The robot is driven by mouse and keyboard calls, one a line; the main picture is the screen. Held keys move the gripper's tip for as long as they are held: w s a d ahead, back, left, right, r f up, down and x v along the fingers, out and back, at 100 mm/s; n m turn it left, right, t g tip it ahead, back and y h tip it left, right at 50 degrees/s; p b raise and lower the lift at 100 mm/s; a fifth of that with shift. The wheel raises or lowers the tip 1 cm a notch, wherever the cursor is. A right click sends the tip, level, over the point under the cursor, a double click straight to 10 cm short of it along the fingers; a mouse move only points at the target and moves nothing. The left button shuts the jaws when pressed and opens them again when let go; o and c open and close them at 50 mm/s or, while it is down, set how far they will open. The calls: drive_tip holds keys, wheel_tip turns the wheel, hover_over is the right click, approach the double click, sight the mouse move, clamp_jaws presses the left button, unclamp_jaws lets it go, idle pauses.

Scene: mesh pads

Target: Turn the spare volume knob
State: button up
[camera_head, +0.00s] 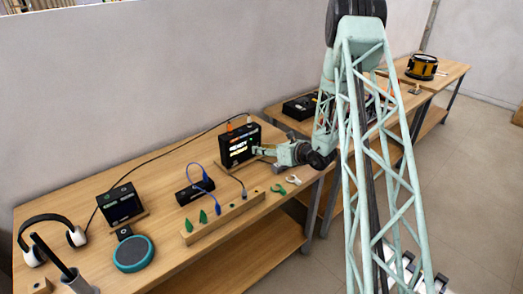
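A black box (230,148) with a lit display reading something like "READY" stands at the back right of the near table. Two orange pieces are on its top. My gripper (259,150) is at the right side of this box, pointing left at its front. The fingertips are very close to the box, but I cannot tell whether they touch it. The fingers are too small to show whether they are open or shut. I cannot pick out a volume knob; one may be hidden behind the gripper.
A wooden strip (236,212) with green pieces lies along the front of the near table (172,200). Behind it is a small black unit (189,195) with a blue cable. Headphones (76,237), a teal-rimmed round device (133,253) and another black box (121,202) are left. A drum (421,66) stands far right.

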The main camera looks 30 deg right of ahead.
drive_tip(key=shift+w, duration=0.15)
drive_tip(key=shift+c, duration=0.5)
drive_tip(key=c, duration=0.7)
drive_tip(key=shift+c, duration=0.2)
drive_tip(key=shift+m, duration=0.3)
drive_tip(key=m+y+p, duration=0.1)
drive_tip(key=m+y, duration=0.1)
drive_tip(key=m+p, duration=0.1)
drive_tip(key=shift+d+f+m+y+p, duration=0.15)
drive_tip(key=shift+d+m+y+p, duration=0.15)
drive_tip(key=shift+y, duration=0.1)
drive_tip(key=m, duration=0.1)
drive_tip(key=m+y+p, duration=0.1)
drive_tip(key=shift+f+m, duration=0.2)
drive_tip(key=shift+m, duration=0.1)
drive_tip(key=shift+f+m+t+y+p, duration=0.1)
drive_tip(key=shift+m+t+y+p, duration=0.3)
drive_tip(key=shift+m+y, duration=0.8)
drive_tip(key=shift+m, duration=0.3)
